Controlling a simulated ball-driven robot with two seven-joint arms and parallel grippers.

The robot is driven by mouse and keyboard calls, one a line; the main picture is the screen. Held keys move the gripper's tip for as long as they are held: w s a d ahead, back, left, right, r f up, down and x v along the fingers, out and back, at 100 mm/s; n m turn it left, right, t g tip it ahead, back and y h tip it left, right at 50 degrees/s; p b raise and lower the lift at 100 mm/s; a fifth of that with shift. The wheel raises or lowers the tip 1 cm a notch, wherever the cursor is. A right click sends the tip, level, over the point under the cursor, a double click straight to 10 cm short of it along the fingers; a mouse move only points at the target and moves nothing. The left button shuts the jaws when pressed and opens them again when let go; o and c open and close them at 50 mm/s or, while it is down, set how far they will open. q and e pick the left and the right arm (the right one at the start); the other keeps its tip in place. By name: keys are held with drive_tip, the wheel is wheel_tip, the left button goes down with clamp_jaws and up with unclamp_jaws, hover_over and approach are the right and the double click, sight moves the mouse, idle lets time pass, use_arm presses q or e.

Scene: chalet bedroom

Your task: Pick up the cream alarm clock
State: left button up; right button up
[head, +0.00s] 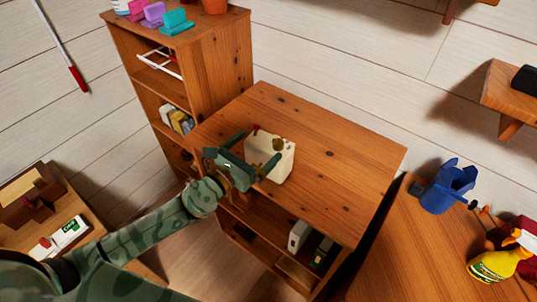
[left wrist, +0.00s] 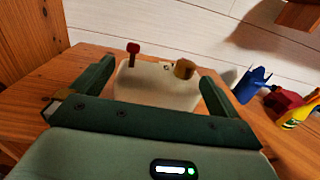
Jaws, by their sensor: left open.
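The cream alarm clock (head: 270,155) stands on the wooden cabinet top (head: 340,150), near its left front part. It is boxy, with a red knob and a brass-coloured knob on it. My left gripper (head: 262,158) is open right at the clock, with a finger on either side of it in the head view. In the left wrist view the clock (left wrist: 158,84) sits between the two green fingers (left wrist: 155,82). I cannot tell whether the fingers touch it. The clock's lower part is hidden by the gripper body in the wrist view. My right gripper is not in view.
A taller shelf (head: 215,60) stands behind on the left, with coloured items on top. A blue container (head: 447,188) and a yellow bottle (head: 492,266) are on the right-hand surface. The cabinet top right of the clock is clear. A wall shelf (head: 510,95) juts out at right.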

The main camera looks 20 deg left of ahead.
sight(268, 141)
use_arm(q)
drive_tip(key=shift+x, duration=2.65)
